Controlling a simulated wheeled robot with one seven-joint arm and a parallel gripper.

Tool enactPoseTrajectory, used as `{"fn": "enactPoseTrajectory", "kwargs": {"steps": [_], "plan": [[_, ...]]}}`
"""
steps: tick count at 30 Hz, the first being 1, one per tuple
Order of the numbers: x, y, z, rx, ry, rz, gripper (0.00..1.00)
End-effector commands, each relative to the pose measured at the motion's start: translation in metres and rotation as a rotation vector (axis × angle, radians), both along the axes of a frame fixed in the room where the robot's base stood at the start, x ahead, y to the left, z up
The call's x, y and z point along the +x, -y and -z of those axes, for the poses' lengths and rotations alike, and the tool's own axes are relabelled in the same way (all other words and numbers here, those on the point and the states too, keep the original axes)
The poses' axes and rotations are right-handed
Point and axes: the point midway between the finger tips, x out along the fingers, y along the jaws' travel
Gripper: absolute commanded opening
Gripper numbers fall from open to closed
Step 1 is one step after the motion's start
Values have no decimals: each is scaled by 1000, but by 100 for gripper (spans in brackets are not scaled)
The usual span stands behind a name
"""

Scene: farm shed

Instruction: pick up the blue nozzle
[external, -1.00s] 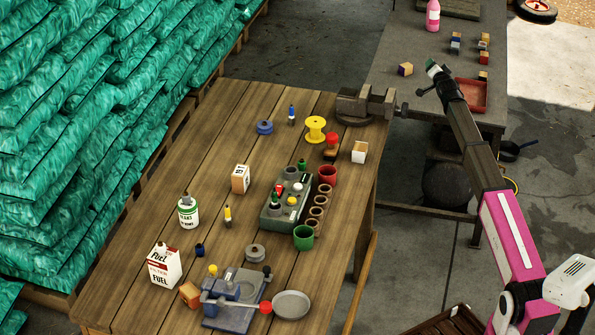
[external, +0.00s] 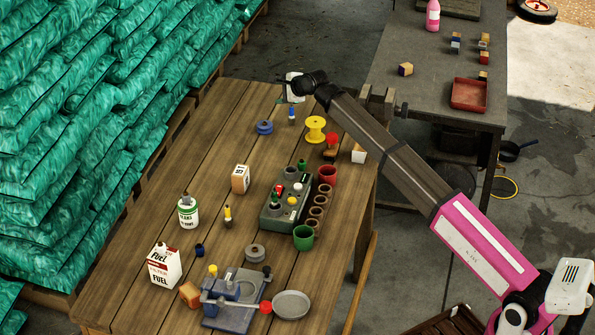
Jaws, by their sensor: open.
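The blue nozzle appears to be the small upright piece with a blue top (external: 292,115), standing near the far end of the wooden table (external: 200,150). My gripper (external: 293,90) is above the far end of the table, just above and behind that piece in the picture. It is open and seems to hold nothing. Its fingers are small and partly hidden by the dark wrist. I cannot tell its exact height or its gap to the piece.
A blue spool (external: 265,127) and a yellow spool (external: 315,129) stand on either side of the blue-topped piece. A grey-green box with coloured knobs (external: 272,218) stands closer. The table's left part is mostly clear.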

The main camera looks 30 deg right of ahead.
Motion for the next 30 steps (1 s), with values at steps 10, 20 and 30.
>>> {"fn": "enactPoseTrajectory", "kwargs": {"steps": [10,20,30], "plan": [[-109,-221,35,-37,-351,-313,58],[-258,-382,51,-146,-668,-622,58],[-353,-450,52,-239,-839,-799,58]]}}
